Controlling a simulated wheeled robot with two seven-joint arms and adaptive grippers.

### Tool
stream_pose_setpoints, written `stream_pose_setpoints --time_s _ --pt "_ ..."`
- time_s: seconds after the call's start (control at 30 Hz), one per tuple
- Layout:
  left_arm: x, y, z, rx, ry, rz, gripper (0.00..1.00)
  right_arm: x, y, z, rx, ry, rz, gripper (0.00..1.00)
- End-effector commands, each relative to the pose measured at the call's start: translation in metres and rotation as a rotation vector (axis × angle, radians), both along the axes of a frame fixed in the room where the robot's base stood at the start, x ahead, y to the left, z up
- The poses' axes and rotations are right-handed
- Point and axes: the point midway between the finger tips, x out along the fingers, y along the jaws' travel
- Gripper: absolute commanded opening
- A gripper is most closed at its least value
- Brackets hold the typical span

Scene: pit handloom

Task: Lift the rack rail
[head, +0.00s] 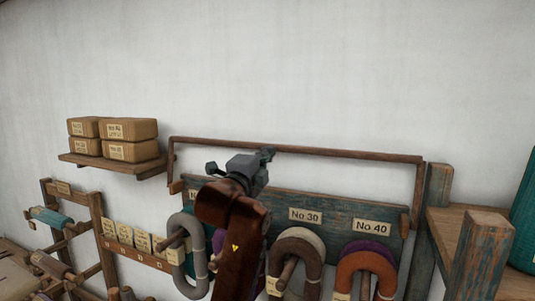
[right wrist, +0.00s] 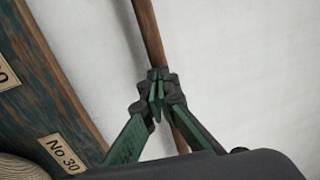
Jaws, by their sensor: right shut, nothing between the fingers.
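The rack rail (head: 345,152) is a thin brown wooden bar with a bent-down arm at each end. It spans above the blue-green board (head: 335,203) of the yarn rack. My right gripper (head: 267,155) is at the rail, left of its middle, and hides a short stretch. In the right wrist view the rail (right wrist: 148,35) runs down behind my right gripper (right wrist: 157,98). The green fingers are shut with their tips together and nothing between them; whether they touch the rail I cannot tell. My left gripper is not in view.
Yarn hanks hang on pegs below the board, including a grey one (head: 180,257) and an orange-brown one (head: 364,270). Wrapped parcels (head: 130,130) sit on a small shelf at left. A wooden post (head: 483,250) stands at right. The wall above the rail is bare.

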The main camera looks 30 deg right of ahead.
Motion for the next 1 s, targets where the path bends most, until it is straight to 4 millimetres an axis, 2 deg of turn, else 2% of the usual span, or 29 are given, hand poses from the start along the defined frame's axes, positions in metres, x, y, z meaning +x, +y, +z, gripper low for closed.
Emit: stream_pose_setpoints --time_s 0.17,0.27,0.6,0.8,1.0 --pt "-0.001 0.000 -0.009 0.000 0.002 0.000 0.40 -0.005 0.018 -0.006 -0.001 -0.002 0.007 0.00" --pt "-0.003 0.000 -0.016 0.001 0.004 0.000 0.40 -0.012 0.037 -0.011 0.000 -0.001 0.011 0.00" --pt "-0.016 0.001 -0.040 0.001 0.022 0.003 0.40 -0.056 0.093 -0.026 0.000 -0.002 0.010 0.00" --pt "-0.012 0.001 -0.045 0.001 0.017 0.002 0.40 -0.070 0.110 -0.029 0.000 0.000 0.009 0.00" --pt "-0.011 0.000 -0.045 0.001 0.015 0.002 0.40 -0.073 0.114 -0.030 0.000 0.000 0.009 0.00"
